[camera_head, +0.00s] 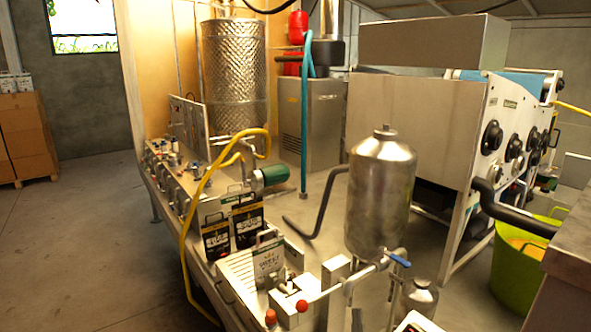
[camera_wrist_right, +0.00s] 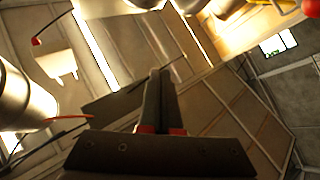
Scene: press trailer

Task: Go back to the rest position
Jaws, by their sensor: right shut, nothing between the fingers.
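My right gripper (camera_wrist_right: 161,73) shows in the right wrist view. Its two dark fingers lie together in the middle of the picture, with red bits at their base and nothing held between them. The fingers stand clear of the surfaces behind them. In the head view I cannot make out either gripper. My left gripper is not in view.
A trailer carries a steel tank (camera_head: 381,195), bag-in-box fillers (camera_head: 262,265), a yellow hose (camera_head: 187,235) and a large press machine (camera_head: 415,125). A green tub (camera_head: 515,275) stands at the right. Cartons (camera_head: 22,135) stand far left. The concrete floor (camera_head: 85,240) at left is clear.

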